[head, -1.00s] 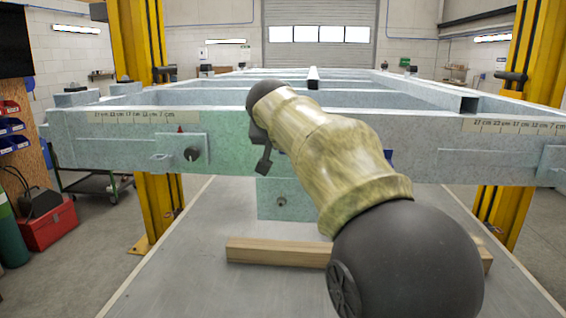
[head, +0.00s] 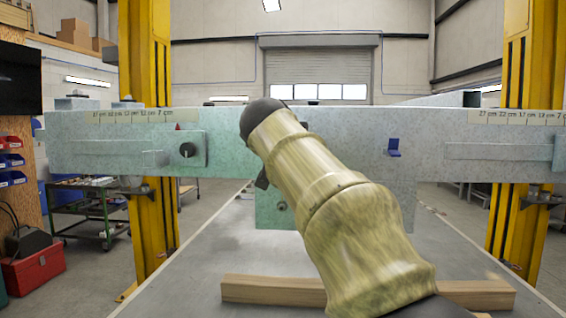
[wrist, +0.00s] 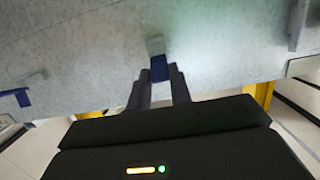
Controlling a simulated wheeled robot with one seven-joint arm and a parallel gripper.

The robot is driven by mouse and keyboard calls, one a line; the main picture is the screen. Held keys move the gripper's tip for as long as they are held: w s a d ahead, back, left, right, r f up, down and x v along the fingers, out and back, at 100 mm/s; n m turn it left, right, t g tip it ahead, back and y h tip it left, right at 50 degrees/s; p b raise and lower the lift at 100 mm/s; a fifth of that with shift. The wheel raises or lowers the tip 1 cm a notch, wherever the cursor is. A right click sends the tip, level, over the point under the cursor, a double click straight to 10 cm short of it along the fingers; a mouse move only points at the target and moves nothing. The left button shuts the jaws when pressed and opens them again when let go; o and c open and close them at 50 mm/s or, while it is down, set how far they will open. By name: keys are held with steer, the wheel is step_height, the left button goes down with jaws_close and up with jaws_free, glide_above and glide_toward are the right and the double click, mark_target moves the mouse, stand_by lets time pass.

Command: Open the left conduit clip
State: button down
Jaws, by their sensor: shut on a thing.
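My gripper (wrist: 159,73) is in the wrist view, its two dark fingers closed on a small blue clip tab (wrist: 159,68). A grey piece (wrist: 155,46) adjoins the tab against the pale speckled beam. A second blue clip (wrist: 17,97) is at the left edge of the wrist view, apart from my fingers. In the head view a blue clip (head: 393,148) sits on the front beam (head: 450,145), right of my arm. My arm hides part of the beam and most of the gripper there, so the gripped clip cannot be made out in that view.
A black knob (head: 187,150) on a plate sticks out from the beam at left. Yellow posts (head: 148,215) stand on both sides. A timber block (head: 270,290) lies on the grey surface below. A grey projection (wrist: 299,25) is right of my fingers.

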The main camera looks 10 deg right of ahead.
steer(key=f+t+b, duration=0.1)
steer(key=t+b, duration=0.1)
steer(key=b, duration=0.5)
steer(key=f+t+h+b, duration=0.1)
steer(key=t+b, duration=0.1)
steer(key=b, duration=0.5)
steer(key=f+t+h+b, duration=0.1)
steer(key=t+b, duration=0.2)
steer(key=b, duration=0.4)
steer(key=shift+s+a+f, duration=0.1)
steer(key=shift+s+f, duration=0.1)
steer(key=shift+w+f+t+h+b, duration=0.1)
steer(key=shift+f+t+h+b, duration=0.15)
steer(key=shift+t+b, duration=0.45)
steer(key=shift+w+f+t+h+b, duration=0.1)
steer(key=shift+t+h+b, duration=0.25)
steer(key=shift+b, duration=0.65)
steer(key=c, duration=1.3)
jaws_free()
steer(key=shift+o, duration=0.2)
steer(key=shift+s, duration=0.15)
steer(key=b+v, duration=1.7)
